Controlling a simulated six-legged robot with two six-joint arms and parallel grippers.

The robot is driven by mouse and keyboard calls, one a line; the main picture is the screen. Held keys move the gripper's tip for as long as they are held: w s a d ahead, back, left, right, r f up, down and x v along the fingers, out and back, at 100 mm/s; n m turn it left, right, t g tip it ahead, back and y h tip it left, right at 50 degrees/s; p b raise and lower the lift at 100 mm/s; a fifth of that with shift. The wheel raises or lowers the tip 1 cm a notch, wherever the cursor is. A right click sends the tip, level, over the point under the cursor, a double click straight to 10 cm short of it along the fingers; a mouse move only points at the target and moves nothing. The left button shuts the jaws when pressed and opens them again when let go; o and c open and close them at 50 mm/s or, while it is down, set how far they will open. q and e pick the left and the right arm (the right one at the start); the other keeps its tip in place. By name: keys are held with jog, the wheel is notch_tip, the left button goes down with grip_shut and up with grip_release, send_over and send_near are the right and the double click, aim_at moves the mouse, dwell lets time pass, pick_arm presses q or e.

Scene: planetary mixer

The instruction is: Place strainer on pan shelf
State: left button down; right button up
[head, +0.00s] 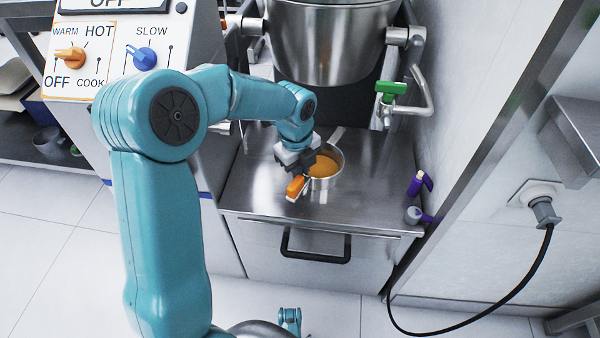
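My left gripper (301,166) is over the steel worktop, at the left side of a round metal vessel (337,176) with an orange-brown inside. An orange handle-like piece (297,187) sticks out below the fingers, and they appear closed around it. I cannot tell whether this handle belongs to the vessel or whether the vessel is the strainer. A light metal handle (336,135) rises at the vessel's back. A dark shelf (75,173) with pans stands at the left; I take it as the pan shelf. My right gripper is not in view.
The mixer bowl (325,50) hangs behind the steel worktop (255,185). Purple-handled items (417,184) stand at its right edge. A control panel (120,50) stands between worktop and shelf. A black cable (480,312) hangs at the right.

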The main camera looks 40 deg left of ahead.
pick_arm(q)
jog(key=shift+r, duration=0.1)
jog(key=shift+f, duration=0.2)
jog(key=c, duration=1.3)
grip_release()
jog(key=shift+o, duration=0.2)
jog(key=shift+r, duration=0.1)
notch_tip(320, 180, up, 12)
jog(key=p, duration=0.5)
jog(key=shift+s+r, duration=0.15)
jog(key=shift+s, duration=0.3)
jog(key=shift+a, duration=0.1)
